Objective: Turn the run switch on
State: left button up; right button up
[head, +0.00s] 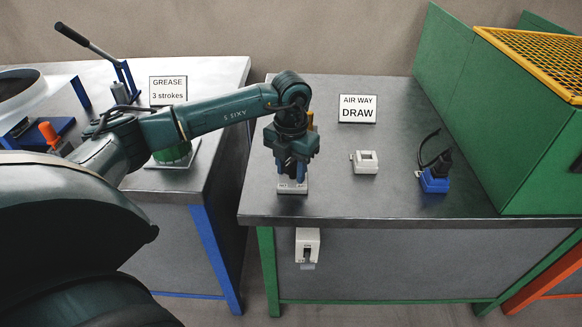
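A white switch box (307,240) with a dark lever is fixed to the front panel of the middle table, below its edge. A small plate sits under the lever, its lettering too small to read. My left gripper (292,177) points straight down near the table's front edge, above and slightly left of that box. Just under its fingertips is a small grey block (292,188) with small lettering on its front. The gripper hides most of what stands there, and I cannot tell whether it touches or grips it. My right gripper is out of view.
On the middle table (350,200) stand a white socket-like block (365,162), a blue block with a black plug (434,178) and an "AIR WAY DRAW" sign (358,108). A green machine (510,140) bounds the right. The left table holds a "GREASE 3 strokes" sign (168,90).

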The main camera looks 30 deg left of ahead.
aim_at(291, 161)
pick_arm(q)
notch_tip(291, 161, up, 13)
dwell(0.7)
dwell(0.3)
